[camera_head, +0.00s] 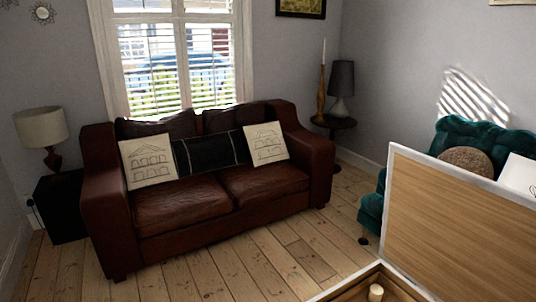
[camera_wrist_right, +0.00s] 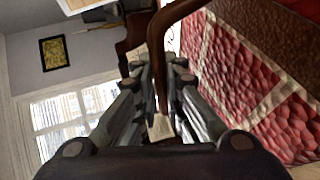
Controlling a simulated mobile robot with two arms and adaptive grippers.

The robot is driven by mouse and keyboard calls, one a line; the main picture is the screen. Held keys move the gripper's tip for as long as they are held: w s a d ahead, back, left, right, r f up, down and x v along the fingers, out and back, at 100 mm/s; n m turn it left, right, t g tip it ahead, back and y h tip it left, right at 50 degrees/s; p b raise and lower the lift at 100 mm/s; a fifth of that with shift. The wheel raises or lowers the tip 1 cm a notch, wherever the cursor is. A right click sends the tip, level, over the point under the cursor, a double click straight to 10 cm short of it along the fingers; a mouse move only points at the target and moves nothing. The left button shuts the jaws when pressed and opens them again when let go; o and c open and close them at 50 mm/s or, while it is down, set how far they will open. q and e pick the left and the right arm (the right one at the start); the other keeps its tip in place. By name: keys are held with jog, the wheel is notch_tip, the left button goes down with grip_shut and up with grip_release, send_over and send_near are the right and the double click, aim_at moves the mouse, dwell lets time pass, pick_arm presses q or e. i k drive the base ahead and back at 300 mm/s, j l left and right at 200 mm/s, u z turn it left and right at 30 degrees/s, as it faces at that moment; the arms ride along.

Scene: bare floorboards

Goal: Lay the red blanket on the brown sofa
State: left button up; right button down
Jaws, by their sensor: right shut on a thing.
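The brown leather sofa (camera_head: 180,211) stands under the window in the head view. A dark cushion and two pale cushions rest along its back, and its seat is bare in front of them. In the right wrist view, a red, bumpy surface with pale stripes (camera_wrist_right: 227,69), likely the red blanket, fills the right side. My right gripper (camera_wrist_right: 158,75) is shut on a curved brown bar-like thing (camera_wrist_right: 168,24). I cannot tell whether the bar joins the red surface. Neither gripper shows in the head view.
A raised wooden panel with a white edge (camera_head: 460,235) stands at front right, hiding part of a teal seat (camera_head: 372,209). A black side table (camera_head: 62,212) with a lamp is left of the sofa; a round table (camera_head: 338,123) is right. Floorboards before the sofa are clear.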

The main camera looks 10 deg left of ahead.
aim_at(173, 199)
jog(key=i+j+u, duration=0.55)
jog(key=u, duration=0.2)
jog(key=i+j+u, duration=0.1)
jog(key=i+u, duration=0.5)
jog(key=i, duration=0.35)
jog(key=i+l+u, duration=0.2)
jog(key=i, duration=0.3)
jog(key=i+l+u, duration=0.4)
jog(key=l, duration=0.2)
jog(key=i+l+u, duration=0.4)
jog(key=l, duration=0.8)
